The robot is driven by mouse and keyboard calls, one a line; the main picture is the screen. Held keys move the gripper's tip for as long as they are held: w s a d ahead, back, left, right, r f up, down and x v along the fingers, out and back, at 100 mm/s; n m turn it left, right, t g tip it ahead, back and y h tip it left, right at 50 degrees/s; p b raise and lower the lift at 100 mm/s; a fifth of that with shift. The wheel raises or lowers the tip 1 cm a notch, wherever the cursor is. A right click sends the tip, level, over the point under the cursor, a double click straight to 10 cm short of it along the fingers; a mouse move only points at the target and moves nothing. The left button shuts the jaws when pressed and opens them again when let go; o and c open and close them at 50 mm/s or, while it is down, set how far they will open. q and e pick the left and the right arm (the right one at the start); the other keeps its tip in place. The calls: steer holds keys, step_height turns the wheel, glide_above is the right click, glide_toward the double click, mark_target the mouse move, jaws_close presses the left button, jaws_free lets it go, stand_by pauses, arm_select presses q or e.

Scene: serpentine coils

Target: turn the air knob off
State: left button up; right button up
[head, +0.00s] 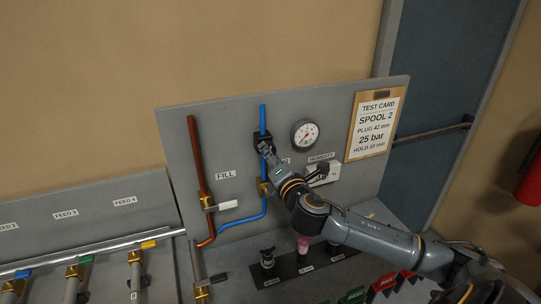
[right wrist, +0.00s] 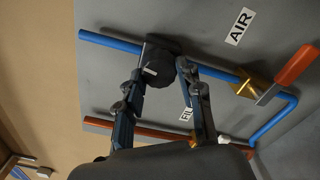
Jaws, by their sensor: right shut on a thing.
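The air knob (right wrist: 160,66) is a black faceted knob on the blue pipe (right wrist: 112,40), below the AIR label (right wrist: 238,27) in the right wrist view. In the head view its dark body (head: 259,137) shows on the upper blue pipe (head: 263,115), partly hidden by my gripper. My right gripper (head: 266,149) is shut on the knob, one finger on each side of it. The gripper also shows in the right wrist view (right wrist: 161,72). I cannot read the knob's setting. My left gripper is in neither view.
Close by are a brass valve (head: 263,188) on the blue pipe, a white FILL lever (head: 228,205), a gauge (head: 305,133) and the HUMIDITY unit (head: 323,174). A test card (head: 376,124) hangs at right. A dark strip (head: 287,268) with fittings lies below my arm.

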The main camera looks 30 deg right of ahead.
steer(key=shift+f+n, duration=0.15)
steer(key=shift+n, duration=0.85)
steer(key=o, duration=1.2)
steer(key=shift+s, duration=0.1)
steer(key=v, duration=1.2)
